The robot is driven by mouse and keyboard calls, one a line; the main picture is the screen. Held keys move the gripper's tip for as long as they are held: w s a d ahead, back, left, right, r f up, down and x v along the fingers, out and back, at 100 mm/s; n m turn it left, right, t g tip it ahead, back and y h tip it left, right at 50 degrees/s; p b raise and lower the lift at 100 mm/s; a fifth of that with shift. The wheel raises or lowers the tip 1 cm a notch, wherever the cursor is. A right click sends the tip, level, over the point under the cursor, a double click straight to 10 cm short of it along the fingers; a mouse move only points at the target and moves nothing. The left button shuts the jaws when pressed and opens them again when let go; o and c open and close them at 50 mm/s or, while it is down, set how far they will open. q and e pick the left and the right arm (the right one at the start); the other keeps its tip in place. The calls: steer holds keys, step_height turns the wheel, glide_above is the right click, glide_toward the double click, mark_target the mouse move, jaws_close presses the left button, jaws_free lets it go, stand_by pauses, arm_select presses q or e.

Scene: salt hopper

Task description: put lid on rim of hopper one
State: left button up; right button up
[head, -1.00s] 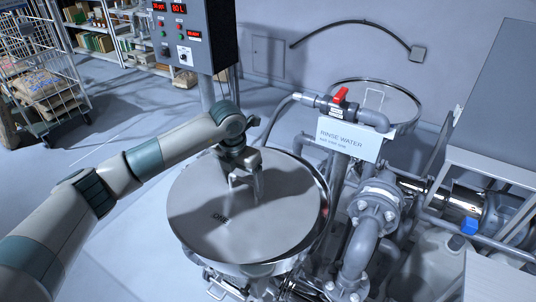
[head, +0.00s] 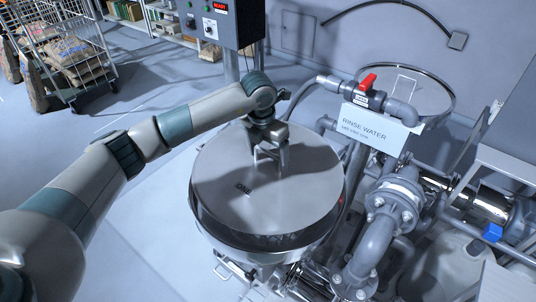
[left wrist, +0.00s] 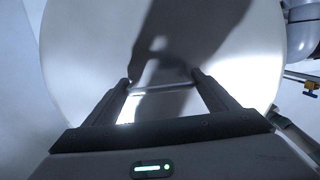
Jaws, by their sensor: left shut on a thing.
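The lid (head: 240,205) is a large round steel disc marked ONE. It hangs over hopper one (head: 255,257), whose steel wall shows below it. A dark band shows between the lid's front edge and the hopper's front rim, so the lid looks apart from the rim there; contact at the back is hidden. My left gripper (head: 268,158) is shut on the lid's handle, above the disc. In the left wrist view, the fingers (left wrist: 162,82) sit at both ends of the handle bar, with the pale lid (left wrist: 85,50) behind. My right gripper is not in view.
Rinse-water piping with a red valve handle (head: 368,81) and a sign (head: 375,128) stands close to the right of the hopper. Another round lidded vessel (head: 432,82) is behind it. A control box (head: 222,22) stands behind. The floor at left is clear up to a sack trolley (head: 70,50).

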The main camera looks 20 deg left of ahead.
mark_target(267, 167)
arm_select(q)
steer(key=shift+f, duration=0.35)
steer(key=shift+f+b, duration=0.5)
steer(key=shift+f, duration=0.45)
steer(key=shift+f+b, duration=0.6)
steer(key=shift+f, duration=1.25)
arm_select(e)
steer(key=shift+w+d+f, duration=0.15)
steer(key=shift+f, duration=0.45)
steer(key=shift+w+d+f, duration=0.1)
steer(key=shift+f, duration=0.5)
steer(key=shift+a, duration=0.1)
arm_select(q)
steer(key=shift+f+b, duration=0.6)
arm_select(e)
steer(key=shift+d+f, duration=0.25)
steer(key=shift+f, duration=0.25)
arm_select(q)
steer(key=o, duration=1.8)
steer(key=shift+o, duration=0.2)
